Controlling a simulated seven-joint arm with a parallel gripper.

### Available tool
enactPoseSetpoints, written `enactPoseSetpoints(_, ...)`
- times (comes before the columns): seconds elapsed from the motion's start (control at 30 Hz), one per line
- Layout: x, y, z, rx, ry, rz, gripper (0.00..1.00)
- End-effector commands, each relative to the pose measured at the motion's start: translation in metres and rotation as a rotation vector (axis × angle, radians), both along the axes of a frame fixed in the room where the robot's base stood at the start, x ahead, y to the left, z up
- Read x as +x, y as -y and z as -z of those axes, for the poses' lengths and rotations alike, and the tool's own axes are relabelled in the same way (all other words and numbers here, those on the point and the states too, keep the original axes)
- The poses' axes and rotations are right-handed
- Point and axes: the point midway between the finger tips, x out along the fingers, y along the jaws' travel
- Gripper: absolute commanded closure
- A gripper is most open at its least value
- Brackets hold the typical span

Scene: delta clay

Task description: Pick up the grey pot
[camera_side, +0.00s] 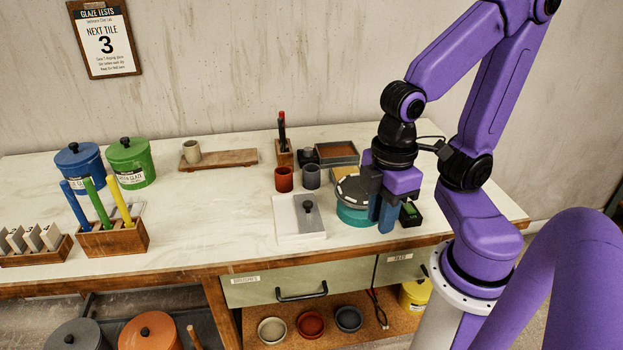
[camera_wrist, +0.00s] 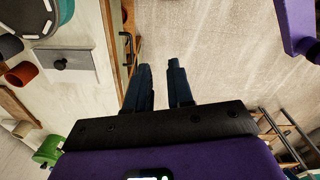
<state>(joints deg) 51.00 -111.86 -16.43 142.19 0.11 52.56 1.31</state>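The grey pot (camera_side: 311,176) is a small dark grey cup standing upright on the table, just right of a red cup (camera_side: 284,179). In the wrist view the grey pot (camera_wrist: 10,46) shows at the left edge, partly cut off, beside the red cup (camera_wrist: 21,74). My gripper (camera_side: 381,212) points down to the right of the pot, near the table's front edge. In the wrist view my gripper (camera_wrist: 160,66) has a gap between its fingers, with nothing in it.
A teal turntable (camera_side: 355,216) stands close beside my gripper. A white slab with a grey knobbed piece (camera_side: 308,207) lies in front of the cups. A wooden brush holder (camera_side: 284,153) and trays (camera_side: 337,153) stand behind them. The table is clear to the left of the slab.

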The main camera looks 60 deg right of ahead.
Motion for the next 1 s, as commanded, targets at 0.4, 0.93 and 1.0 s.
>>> enactPoseSetpoints(0.4, 0.114, 0.006, -0.012, -0.005, -0.012, 0.674, 0.78)
enactPoseSetpoints(0.93, 0.253, 0.115, -0.011, -0.004, -0.026, 1.600, 0.78)
enactPoseSetpoints(1.0, 0.266, 0.137, -0.009, -0.004, -0.030, 1.721, 0.78)
